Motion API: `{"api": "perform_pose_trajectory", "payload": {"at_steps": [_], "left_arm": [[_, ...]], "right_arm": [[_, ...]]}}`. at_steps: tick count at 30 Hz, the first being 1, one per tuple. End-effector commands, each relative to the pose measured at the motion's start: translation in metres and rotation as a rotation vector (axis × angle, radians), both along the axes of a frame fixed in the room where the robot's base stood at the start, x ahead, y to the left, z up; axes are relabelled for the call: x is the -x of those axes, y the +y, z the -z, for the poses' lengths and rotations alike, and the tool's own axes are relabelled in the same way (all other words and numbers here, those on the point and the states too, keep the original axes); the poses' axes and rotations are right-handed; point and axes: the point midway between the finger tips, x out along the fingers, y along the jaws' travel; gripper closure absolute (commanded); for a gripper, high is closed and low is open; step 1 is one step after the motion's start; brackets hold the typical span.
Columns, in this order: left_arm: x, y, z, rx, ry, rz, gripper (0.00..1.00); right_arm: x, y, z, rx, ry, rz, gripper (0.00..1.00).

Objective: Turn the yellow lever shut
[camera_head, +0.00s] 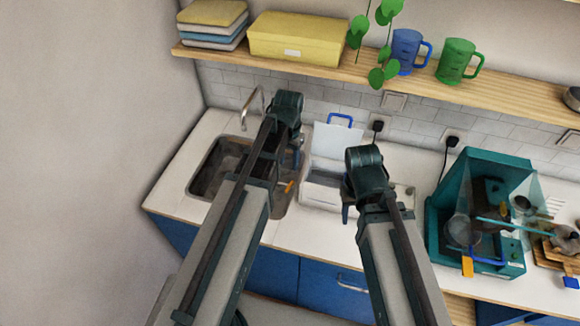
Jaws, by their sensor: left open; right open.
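Two orange-yellow, lever-like parts show. One yellow lever (467,266) is at the lower front left of the teal machine (440,222), hanging downward. A smaller orange-yellow piece (287,187) shows by the right edge of the sink, beside my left arm; I cannot tell what it belongs to. My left gripper (298,158) is mostly hidden behind its arm, between the sink and the white box. My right gripper (348,208) is partly hidden behind its arm, in front of the white box. Both are open and apart from the teal machine's lever.
The white box (322,190) has a raised lid with a blue handle. The sink (205,175) and tap (246,108) are at the left. A shelf (400,84) above holds a yellow box, a plant and two mugs. A wooden board (551,254) with items lies right of the teal machine.

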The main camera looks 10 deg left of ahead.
Motion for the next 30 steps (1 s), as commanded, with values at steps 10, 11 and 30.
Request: {"api": "perform_pose_trajectory", "payload": {"at_steps": [10,11,30], "left_arm": [[-0.004,0.004,0.003,0.003,-0.002,-0.001,0.55],[-0.004,0.004,0.004,0.003,-0.002,-0.001,0.55],[-0.004,0.004,0.083,0.003,-0.002,-0.002,0.55]], "right_arm": [[0.000,0.000,0.003,0.000,0.000,0.000,0.50],[0.000,0.000,0.004,0.000,0.000,0.000,0.50],[0.000,0.000,0.082,0.002,0.001,-0.014,0.50]]}}
